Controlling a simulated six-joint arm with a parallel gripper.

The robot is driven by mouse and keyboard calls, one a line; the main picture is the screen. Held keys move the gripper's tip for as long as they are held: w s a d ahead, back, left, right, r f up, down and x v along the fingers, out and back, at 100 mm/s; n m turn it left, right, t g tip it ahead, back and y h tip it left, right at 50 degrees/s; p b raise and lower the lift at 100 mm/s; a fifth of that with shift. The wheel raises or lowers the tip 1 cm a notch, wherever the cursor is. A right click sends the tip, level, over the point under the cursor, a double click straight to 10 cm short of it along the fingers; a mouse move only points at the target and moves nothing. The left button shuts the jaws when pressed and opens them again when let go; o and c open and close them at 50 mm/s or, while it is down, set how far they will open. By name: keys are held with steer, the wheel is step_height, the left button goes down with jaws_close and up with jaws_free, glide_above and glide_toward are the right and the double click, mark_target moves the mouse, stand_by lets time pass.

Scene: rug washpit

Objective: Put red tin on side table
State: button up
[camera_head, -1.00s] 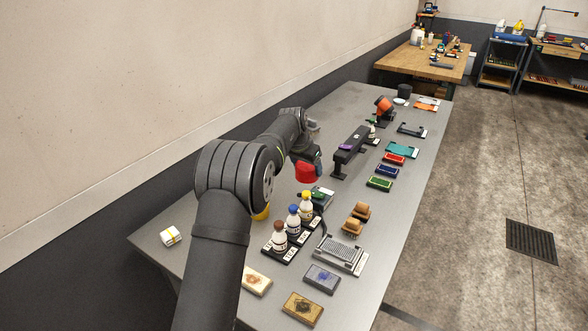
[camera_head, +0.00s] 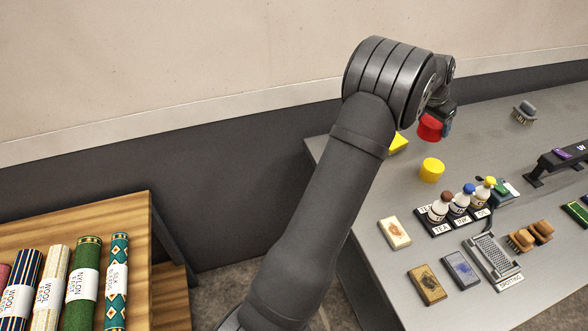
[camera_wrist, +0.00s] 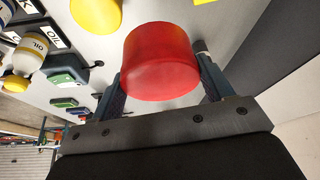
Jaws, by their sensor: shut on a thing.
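The red tin (camera_head: 430,127) is a short red cylinder held above the grey metal table, near its back left part. In the wrist view the red tin (camera_wrist: 160,62) sits between the two fingers of my gripper (camera_wrist: 165,82). My gripper (camera_head: 444,126) is shut on it, partly hidden behind my arm in the head view. A wooden table (camera_head: 95,222) with rolled rugs stands at the lower left; I cannot tell whether it is the side table.
A yellow tin (camera_head: 432,170) and a yellow block (camera_head: 398,144) are on the grey table (camera_head: 375,235) near the red tin. Labelled bottles (camera_head: 460,203) stand in a rack to the right. Several rolled rugs (camera_head: 85,275) fill the wooden table's front.

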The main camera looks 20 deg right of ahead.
steer(key=w+a+n+t, duration=0.1)
steer(key=w+a+n, duration=0.1)
steer(key=w+a, duration=0.65)
steer(key=w+a+n, duration=0.2)
steer(key=w+a, duration=0.3)
steer(key=a, duration=0.6)
steer(key=n+t+y, duration=0.2)
steer(key=n+y, duration=0.5)
steer(key=n, duration=1.1)
glide_above(89, 222)
steer(key=s+d, duration=0.1)
steer(key=s, duration=0.1)
steer(key=f, duration=1.6)
steer(key=shift+w+d+f, duration=0.1)
steer(key=shift+d+f, duration=0.05)
steer(key=shift+d, duration=0.05)
steer(key=shift+a+f, duration=0.15)
steer(key=shift+f, duration=1.9)
steer(key=shift+f, duration=0.15)
